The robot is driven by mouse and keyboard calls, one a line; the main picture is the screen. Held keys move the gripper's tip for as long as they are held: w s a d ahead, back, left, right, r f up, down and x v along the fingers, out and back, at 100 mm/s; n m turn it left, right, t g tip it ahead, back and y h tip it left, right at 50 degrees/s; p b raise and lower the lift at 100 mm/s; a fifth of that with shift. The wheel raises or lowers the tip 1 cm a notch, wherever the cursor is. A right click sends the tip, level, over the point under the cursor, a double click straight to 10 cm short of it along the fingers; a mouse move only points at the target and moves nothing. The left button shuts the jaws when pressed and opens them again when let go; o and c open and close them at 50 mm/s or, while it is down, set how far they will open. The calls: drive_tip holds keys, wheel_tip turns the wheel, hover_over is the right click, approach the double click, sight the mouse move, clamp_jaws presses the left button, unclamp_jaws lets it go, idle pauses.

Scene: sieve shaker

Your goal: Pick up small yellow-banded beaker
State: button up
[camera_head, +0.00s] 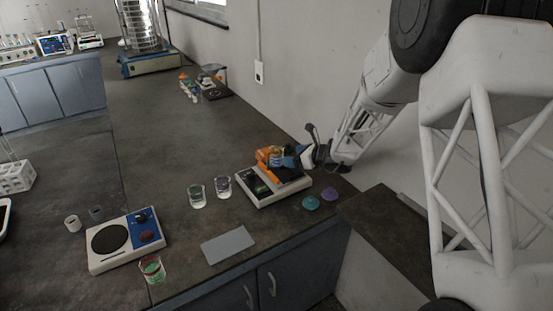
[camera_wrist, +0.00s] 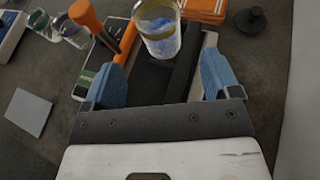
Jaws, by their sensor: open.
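A small clear beaker with a yellow band at its rim and blue-white contents (camera_wrist: 158,32) stands upright in the wrist view, on the dark top of a device. In the head view the beaker (camera_head: 276,156) is small and partly crowded by orange parts and my gripper. My gripper (camera_wrist: 163,72) is open, with its two blue fingers apart. The beaker shows beyond the gap between them, not touching either finger. In the head view my gripper (camera_head: 292,159) reaches in from the right, over the same device.
The light-framed device (camera_head: 262,199) has an orange handle (camera_wrist: 88,16) standing left of the beaker. Orange striped pieces (camera_wrist: 204,10) lie behind. Two glass beakers (camera_head: 197,196) (camera_head: 223,186) stand left of the device. A grey plate (camera_head: 228,245) lies in front. A wall rises behind.

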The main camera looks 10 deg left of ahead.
drive_tip(key=shift+x, duration=0.8)
drive_tip(key=shift+x, duration=2.6)
drive_tip(key=shift+r, duration=0.1)
drive_tip(key=c, duration=1.1)
drive_tip(key=shift+o, duration=0.2)
drive_tip(key=shift+r, duration=0.35)
wheel_tip(320, 180, up, 9)
drive_tip(key=shift+r, duration=0.2)
wheel_tip(320, 180, up, 5)
hover_over(282, 153)
drive_tip(key=shift+a, duration=0.25)
